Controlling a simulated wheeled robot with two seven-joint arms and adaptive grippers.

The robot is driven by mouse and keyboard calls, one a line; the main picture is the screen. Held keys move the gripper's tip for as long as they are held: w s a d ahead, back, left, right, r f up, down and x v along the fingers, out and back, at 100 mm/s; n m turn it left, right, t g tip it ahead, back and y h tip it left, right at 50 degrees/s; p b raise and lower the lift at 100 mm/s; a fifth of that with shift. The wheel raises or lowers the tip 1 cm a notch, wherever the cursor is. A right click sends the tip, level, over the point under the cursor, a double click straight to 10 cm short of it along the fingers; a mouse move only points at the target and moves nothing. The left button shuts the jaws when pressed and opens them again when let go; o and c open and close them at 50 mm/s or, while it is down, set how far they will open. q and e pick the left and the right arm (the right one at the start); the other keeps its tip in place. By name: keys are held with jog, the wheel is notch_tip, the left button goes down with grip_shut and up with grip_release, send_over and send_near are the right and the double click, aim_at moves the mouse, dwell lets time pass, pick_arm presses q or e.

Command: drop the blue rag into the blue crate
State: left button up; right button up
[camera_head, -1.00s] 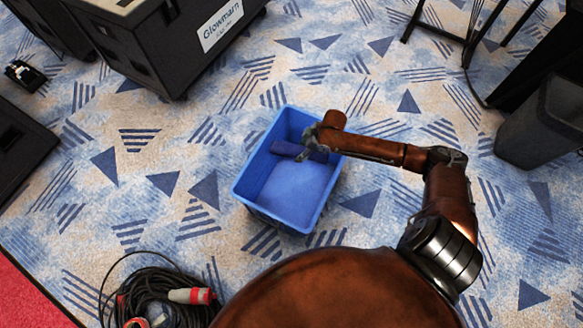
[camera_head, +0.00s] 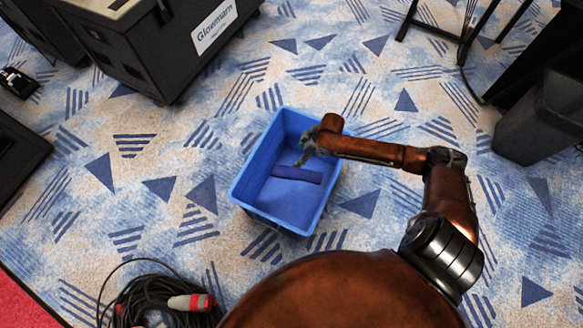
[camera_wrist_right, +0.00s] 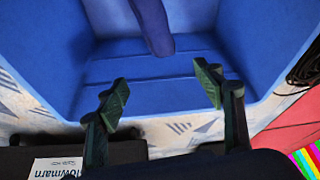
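The blue crate (camera_head: 240,190) stands on the carpet in the middle of the head view. The blue rag (camera_head: 297,174), a dark blue roll, is inside the crate; it also shows in the right wrist view (camera_wrist_right: 153,25) at the top, beyond the fingers. I cannot tell whether it lies flat on the crate floor. My right gripper (camera_head: 303,160) is over the crate, pointing down into it. In the right wrist view its fingers (camera_wrist_right: 163,92) are wide apart with nothing between them. My left gripper is not in view.
A dark grey bin (camera_head: 540,125) stands at the right. Black cases (camera_head: 160,50) stand at the upper left. A coil of black cable (camera_head: 150,295) lies at the bottom left. Black stand legs (camera_head: 440,30) are at the upper right. Patterned carpet around the crate is clear.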

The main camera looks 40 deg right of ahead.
jog(key=shift+o, duration=0.5)
jog(key=v, duration=1.2)
